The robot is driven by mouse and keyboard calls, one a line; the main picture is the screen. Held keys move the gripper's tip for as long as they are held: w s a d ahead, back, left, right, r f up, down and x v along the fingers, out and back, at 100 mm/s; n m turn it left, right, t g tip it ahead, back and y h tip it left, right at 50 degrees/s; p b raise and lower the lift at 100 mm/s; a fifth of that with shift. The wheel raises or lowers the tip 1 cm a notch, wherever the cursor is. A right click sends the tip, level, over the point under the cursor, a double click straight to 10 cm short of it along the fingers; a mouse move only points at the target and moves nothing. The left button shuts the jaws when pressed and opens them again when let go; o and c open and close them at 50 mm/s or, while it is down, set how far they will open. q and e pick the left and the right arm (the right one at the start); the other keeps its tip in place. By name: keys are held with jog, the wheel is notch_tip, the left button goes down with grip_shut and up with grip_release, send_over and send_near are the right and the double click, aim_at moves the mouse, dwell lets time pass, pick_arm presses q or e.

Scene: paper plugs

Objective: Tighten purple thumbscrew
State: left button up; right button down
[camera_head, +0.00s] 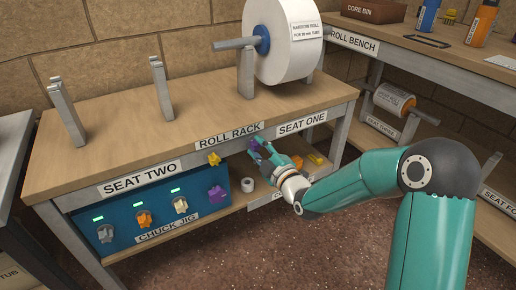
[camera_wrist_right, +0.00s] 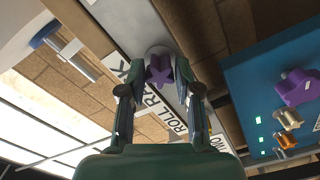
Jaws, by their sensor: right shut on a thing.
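A purple star-shaped thumbscrew (camera_head: 254,145) sits at the front edge of the roll rack, between the ROLL RACK and SEAT ONE labels. My right gripper (camera_head: 264,151) reaches it from the front right and is shut on it. In the right wrist view the purple thumbscrew (camera_wrist_right: 158,71) shows between the two fingertips (camera_wrist_right: 157,78), in front of a pale round base. How far it is screwed in cannot be seen. My left gripper is not in view.
A yellow thumbscrew (camera_head: 214,159) sits left of it on the same edge. The blue chuck jig (camera_head: 110,246) below carries several knobs, one a purple knob (camera_head: 217,194). A white roll (camera_head: 285,45) stands on the rack. A small white ring (camera_head: 248,184) lies on the shelf.

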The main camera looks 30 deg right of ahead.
aim_at(258, 148)
jog(key=c, duration=1.4)
grip_release()
grip_shut()
jog(key=shift+m, duration=1.7)
jog(key=o, duration=0.5)
grip_release()
jog(key=shift+s, duration=0.1)
jog(key=shift+s+d, duration=0.1)
jog(key=shift+s, duration=1.85)
